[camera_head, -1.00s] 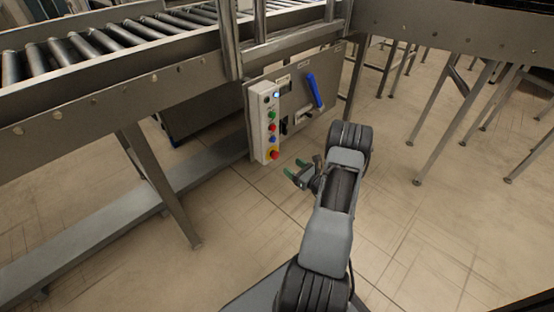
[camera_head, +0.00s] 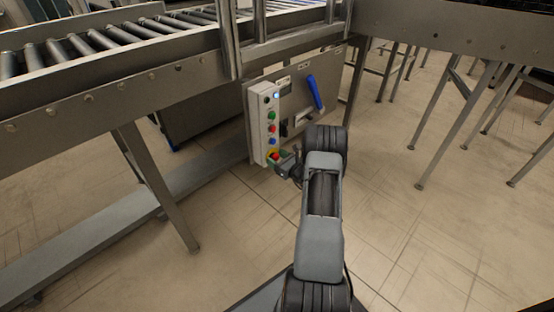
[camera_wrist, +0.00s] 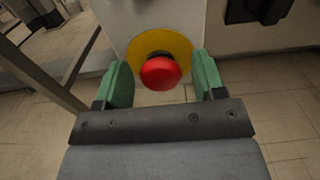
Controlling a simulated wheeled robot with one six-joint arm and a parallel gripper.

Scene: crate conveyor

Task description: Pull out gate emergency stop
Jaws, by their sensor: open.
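The emergency stop is a red mushroom button (camera_wrist: 161,73) on a round yellow plate (camera_wrist: 180,44). In the head view the red button (camera_head: 274,156) is the lowest control on the grey control box (camera_head: 256,125), partly hidden by my gripper (camera_head: 284,160). In the wrist view my gripper (camera_wrist: 161,82) is open, with one green-padded finger on each side of the red button. Gaps show between the pads and the button, so the fingers are around it without visibly gripping it.
The box also carries green, red and blue buttons above the stop. A blue lever handle (camera_head: 315,92) is on the cabinet panel to the right. A roller conveyor (camera_head: 110,50) runs above, with a metal leg (camera_head: 158,185) at left.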

